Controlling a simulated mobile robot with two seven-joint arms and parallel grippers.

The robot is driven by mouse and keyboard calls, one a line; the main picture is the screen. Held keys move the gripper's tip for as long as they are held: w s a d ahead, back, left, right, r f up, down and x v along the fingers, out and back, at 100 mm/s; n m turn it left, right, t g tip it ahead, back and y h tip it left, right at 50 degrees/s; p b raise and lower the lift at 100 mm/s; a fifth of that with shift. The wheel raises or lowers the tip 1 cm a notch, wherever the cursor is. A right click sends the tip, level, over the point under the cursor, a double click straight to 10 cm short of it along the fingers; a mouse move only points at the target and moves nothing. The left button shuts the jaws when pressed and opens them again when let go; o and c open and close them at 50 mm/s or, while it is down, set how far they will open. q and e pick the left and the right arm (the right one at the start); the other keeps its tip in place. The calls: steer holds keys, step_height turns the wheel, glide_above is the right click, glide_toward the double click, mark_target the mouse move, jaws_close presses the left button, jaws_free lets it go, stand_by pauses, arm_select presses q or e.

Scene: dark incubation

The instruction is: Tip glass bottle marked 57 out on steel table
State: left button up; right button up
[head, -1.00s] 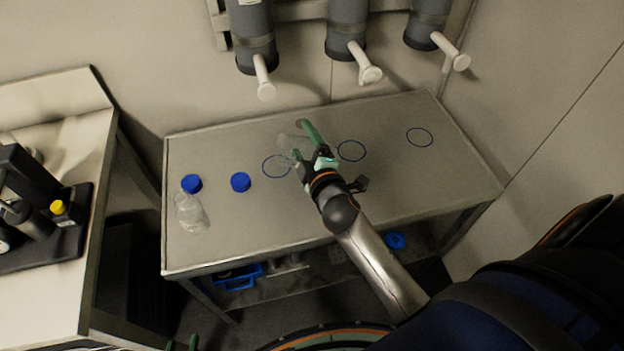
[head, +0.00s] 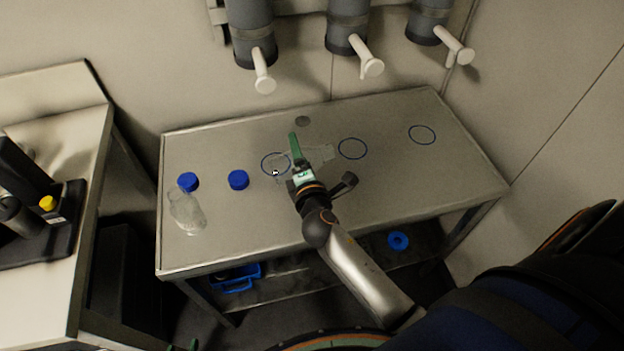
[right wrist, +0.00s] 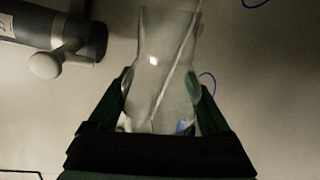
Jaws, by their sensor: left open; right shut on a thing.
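The steel table (head: 385,195) stands against the wall. My right gripper (head: 300,155), on the arm from the lower right, is over its middle and shut on a clear glass bottle (head: 322,153). The bottle looks tipped well over, near a blue ring; I cannot tell whether it touches the table. In the right wrist view the bottle (right wrist: 165,75) sits between both fingers and looks clear; no number is readable. Another clear bottle (head: 187,213) is at the table's left, its mark unreadable. My left gripper (head: 183,345) barely shows at the bottom edge, away from the table.
Two blue caps (head: 238,180) lie on the table at left. Several blue rings (head: 422,134) mark its top, with a small grey spot (head: 302,121) at the back. Grey cylinders with white handles (head: 372,68) hang above. A bench (head: 50,290) stands at left.

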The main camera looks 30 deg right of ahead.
steer(key=f+n, duration=0.1)
steer(key=f+n+h+b, duration=0.1)
steer(key=n, duration=0.1)
steer(key=shift+s+d+f+n, duration=0.1)
steer(key=shift+d+f+n, duration=0.2)
steer(key=shift+d, duration=0.1)
steer(key=f+n, duration=0.1)
steer(key=d+f+n+h+b, duration=0.1)
steer(key=n, duration=0.1)
steer(key=shift+s+d, duration=0.2)
steer(key=shift+d, duration=0.1)
steer(key=shift+s+d+f+n+t+h, duration=0.2)
steer(key=shift+d+n, duration=0.35)
steer(key=shift+n, duration=0.5)
steer(key=shift+s+d+f+n+t+h, duration=0.1)
steer(key=shift+d+f+n+t+h, duration=0.3)
steer(key=shift+n, duration=0.65)
